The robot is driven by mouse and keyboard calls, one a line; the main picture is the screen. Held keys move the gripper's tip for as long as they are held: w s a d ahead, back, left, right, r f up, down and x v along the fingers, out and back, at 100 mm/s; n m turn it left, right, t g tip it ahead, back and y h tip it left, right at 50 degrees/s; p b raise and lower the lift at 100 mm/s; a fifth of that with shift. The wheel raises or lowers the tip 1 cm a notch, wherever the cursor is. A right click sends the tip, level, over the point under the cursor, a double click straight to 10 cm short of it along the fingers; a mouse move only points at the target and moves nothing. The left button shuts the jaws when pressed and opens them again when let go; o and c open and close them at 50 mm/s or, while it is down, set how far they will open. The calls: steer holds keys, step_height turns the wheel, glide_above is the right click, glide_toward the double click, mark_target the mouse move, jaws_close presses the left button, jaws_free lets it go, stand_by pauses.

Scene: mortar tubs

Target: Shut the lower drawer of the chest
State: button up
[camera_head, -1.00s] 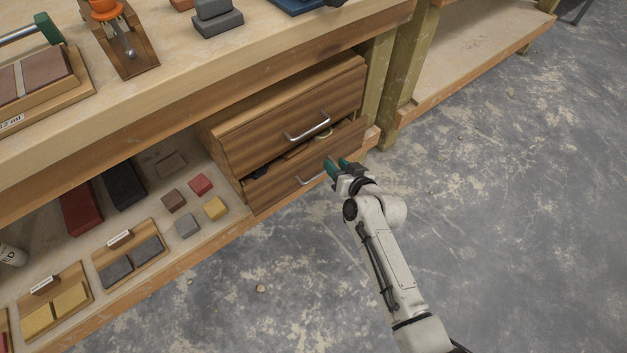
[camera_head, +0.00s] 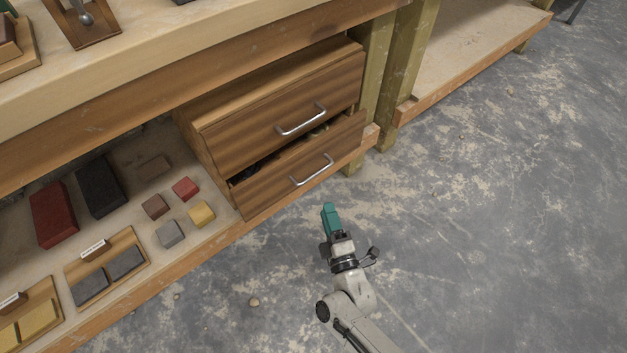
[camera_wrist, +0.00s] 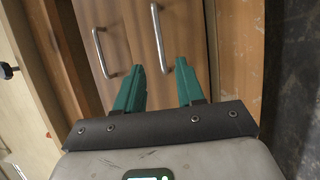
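The wooden chest (camera_head: 262,88) stands on the shelf under the bench. Its lower drawer (camera_head: 273,188) sticks out a little, with a narrow dark gap above its front and some contents partly visible inside. The lower drawer's metal handle (camera_head: 312,171) is bare; it also shows in the wrist view (camera_wrist: 161,38). The upper drawer (camera_head: 270,122) looks shut. My gripper (camera_head: 329,207) is in front of and below the lower drawer, apart from it, over the floor. In the wrist view my gripper's teal fingers (camera_wrist: 160,82) are spread with nothing between them.
Left of the chest, the shelf holds several small blocks, a red brick (camera_head: 53,214), a black brick (camera_head: 101,186) and a tray of grey blocks (camera_head: 107,270). A bench leg (camera_head: 375,80) stands right of the chest. The concrete floor (camera_head: 480,220) is clear.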

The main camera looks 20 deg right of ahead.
steer(key=a+b+x, duration=0.1)
steer(key=b+x, duration=0.3)
steer(key=x, duration=0.6)
steer(key=shift+w+d, duration=0.35)
steer(key=shift+d, duration=0.15)
jaws_close()
